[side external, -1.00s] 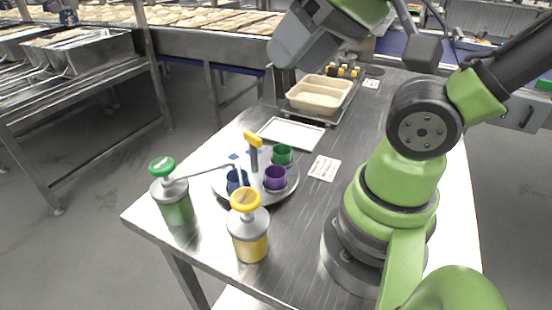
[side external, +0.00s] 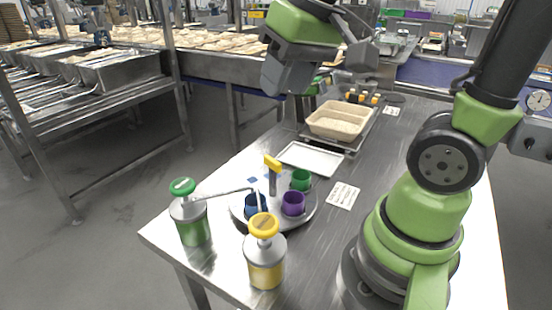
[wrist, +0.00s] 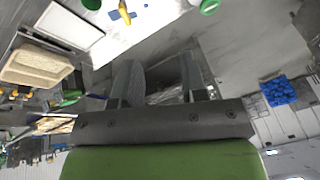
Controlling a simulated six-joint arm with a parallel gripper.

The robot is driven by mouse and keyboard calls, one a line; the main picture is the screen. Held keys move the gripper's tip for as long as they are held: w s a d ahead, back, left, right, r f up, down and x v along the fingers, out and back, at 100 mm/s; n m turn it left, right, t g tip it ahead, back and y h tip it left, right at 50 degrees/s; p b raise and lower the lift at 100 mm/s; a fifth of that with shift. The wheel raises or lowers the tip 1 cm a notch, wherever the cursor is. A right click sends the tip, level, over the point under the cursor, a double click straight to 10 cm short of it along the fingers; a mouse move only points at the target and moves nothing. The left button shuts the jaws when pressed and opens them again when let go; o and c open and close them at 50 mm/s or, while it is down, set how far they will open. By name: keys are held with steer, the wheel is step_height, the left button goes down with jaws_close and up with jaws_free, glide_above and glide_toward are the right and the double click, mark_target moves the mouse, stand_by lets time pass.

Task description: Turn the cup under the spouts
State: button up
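A round grey turntable (side external: 311,203) stands on the steel table. It carries a blue cup (side external: 255,207), a purple cup (side external: 293,205) and a green cup (side external: 301,179) around a post with a yellow handle (side external: 272,163). A green-topped pump bottle (side external: 190,215) and a yellow-topped pump bottle (side external: 264,255) stand beside it. The green pump's long spout reaches over the turntable to the blue cup. My gripper (side external: 290,80) hangs high above and behind the turntable, apart from everything. In the wrist view its two fingers (wrist: 160,68) are spread with nothing between them.
A white tray (side external: 312,158) lies behind the turntable. A beige tub (side external: 340,120) holding pale contents sits on a metal stand farther back. A printed card (side external: 343,195) lies to the right. The table's left edge is near the green-topped bottle.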

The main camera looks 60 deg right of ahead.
mark_target(272, 159)
steer(key=w+d+f+g, duration=0.4)
steer(key=w+d+f, duration=0.3)
steer(key=f, duration=0.2)
steer(key=shift+h, duration=0.3)
step_height(272, 159, down, 10)
steer(key=shift+s, duration=0.15)
jaws_close()
